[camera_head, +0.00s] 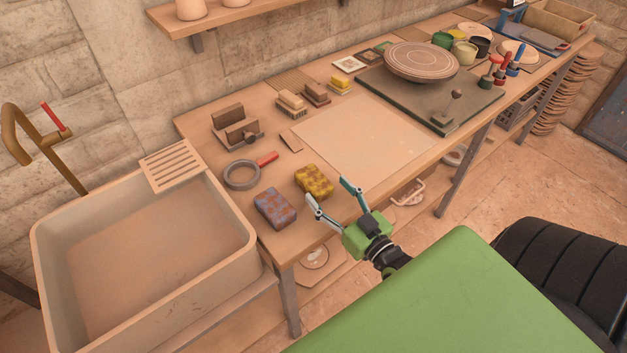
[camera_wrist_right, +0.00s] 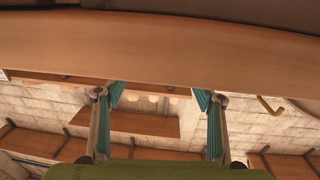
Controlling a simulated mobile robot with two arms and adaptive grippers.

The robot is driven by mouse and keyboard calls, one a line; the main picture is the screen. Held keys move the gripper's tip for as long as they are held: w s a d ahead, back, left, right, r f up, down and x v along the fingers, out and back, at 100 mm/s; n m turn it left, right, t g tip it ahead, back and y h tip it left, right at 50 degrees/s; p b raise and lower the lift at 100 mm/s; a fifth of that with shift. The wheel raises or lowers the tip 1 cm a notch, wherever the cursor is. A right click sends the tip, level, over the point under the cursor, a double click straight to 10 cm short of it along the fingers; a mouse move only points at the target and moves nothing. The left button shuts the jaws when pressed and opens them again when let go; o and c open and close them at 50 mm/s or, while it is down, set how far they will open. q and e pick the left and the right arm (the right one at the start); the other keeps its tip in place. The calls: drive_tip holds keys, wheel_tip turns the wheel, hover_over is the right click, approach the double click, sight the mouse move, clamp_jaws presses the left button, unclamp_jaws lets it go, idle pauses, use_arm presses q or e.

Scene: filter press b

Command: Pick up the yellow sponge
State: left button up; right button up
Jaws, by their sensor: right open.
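The yellow sponge (camera_head: 314,181) lies on the wooden table near its front edge, with brown stains on its top. A blue and brown sponge (camera_head: 275,208) lies to its left, also near the edge. My right gripper (camera_head: 330,194) is at the table's front edge, just in front of the yellow sponge. Its two fingers are spread apart with nothing between them. The right wrist view also shows the open fingers (camera_wrist_right: 160,96), with a wooden surface close above them; no sponge shows there. My left gripper is in neither view.
A magnifier-like ring with a red handle (camera_head: 242,174) lies behind the sponges. A pale board (camera_head: 366,135) lies flat to the right. A large sink (camera_head: 45,235) stands at the left. Brushes and blocks (camera_head: 290,101) sit further back.

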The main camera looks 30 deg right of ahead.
sight(314, 178)
drive_tip(key=shift+w, duration=0.65)
drive_tip(key=shift+w+a+r, duration=0.15)
drive_tip(key=shift+w, duration=0.2)
drive_tip(key=w, duration=0.1)
drive_tip(key=w+p, duration=0.1)
drive_tip(key=w, duration=0.1)
drive_tip(key=shift+w+a, duration=0.2)
drive_tip(key=shift+a, duration=0.05)
drive_tip(key=shift+w+p, duration=0.3)
drive_tip(key=shift+w, duration=0.2)
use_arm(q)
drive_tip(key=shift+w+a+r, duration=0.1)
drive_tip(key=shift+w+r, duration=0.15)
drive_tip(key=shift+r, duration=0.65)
use_arm(e)
drive_tip(key=c, duration=1.1)
